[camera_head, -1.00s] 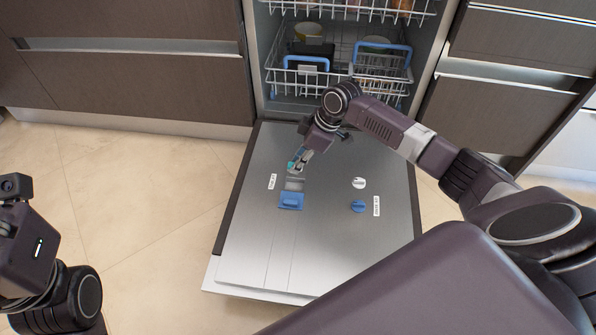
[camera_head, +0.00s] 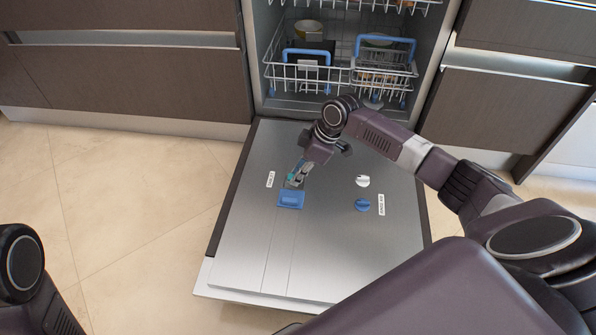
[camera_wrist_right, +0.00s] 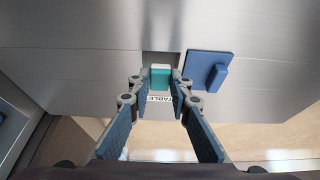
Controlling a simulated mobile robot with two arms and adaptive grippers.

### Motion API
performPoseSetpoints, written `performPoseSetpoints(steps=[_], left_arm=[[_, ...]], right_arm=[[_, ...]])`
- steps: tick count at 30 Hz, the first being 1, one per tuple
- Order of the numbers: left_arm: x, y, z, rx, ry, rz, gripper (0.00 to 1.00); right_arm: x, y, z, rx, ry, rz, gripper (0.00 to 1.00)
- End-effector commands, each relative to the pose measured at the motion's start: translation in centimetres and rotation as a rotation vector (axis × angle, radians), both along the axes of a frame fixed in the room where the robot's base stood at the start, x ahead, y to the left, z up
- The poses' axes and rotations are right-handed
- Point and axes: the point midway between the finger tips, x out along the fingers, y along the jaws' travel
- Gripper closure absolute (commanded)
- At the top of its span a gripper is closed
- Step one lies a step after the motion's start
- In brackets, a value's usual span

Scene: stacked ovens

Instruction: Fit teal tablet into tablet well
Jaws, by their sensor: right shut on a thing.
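The teal tablet (camera_wrist_right: 160,79), with a pale end, sits between the fingertips of my right gripper (camera_wrist_right: 161,84). In the head view the gripper (camera_head: 295,179) is low over the opened dishwasher door, and only a bit of teal shows. The tablet well (camera_wrist_right: 160,57) is a grey rectangular recess in the door. In the wrist view the tablet overlaps its lower edge; I cannot tell whether it touches the door or has entered the recess. The blue flap (camera_head: 290,200) stands open beside the well, also in the wrist view (camera_wrist_right: 208,71). My left gripper is out of view.
The dishwasher door (camera_head: 255,250) lies open and flat. A label (camera_head: 270,179) is beside the well. A white round cap (camera_head: 362,181) and blue knob (camera_head: 363,205) are to the right. The loaded lower rack (camera_head: 335,75) is behind.

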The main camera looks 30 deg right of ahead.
Motion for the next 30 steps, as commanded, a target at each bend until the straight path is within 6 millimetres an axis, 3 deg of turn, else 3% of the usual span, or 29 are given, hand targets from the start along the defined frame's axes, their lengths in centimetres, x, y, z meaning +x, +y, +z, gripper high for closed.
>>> performPoseSetpoints(steps=[10, 11, 16, 25, 30], left_arm=[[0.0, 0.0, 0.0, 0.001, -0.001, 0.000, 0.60], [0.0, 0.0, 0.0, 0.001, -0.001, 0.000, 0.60], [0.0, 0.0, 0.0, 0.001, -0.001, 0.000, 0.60], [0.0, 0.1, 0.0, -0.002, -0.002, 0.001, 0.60], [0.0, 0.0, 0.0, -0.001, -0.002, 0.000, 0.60]], right_arm=[[0.0, 0.0, -0.3, 0.000, 0.000, 0.000, 0.94], [0.0, 0.0, -0.3, 0.000, 0.000, -0.001, 0.80], [0.0, 0.0, -0.3, 0.000, 0.000, -0.001, 0.61], [0.0, -0.1, -0.1, 0.000, 0.000, -0.001, 0.61], [-0.4, -0.7, 1.6, -0.002, -0.002, -0.001, 0.61]])
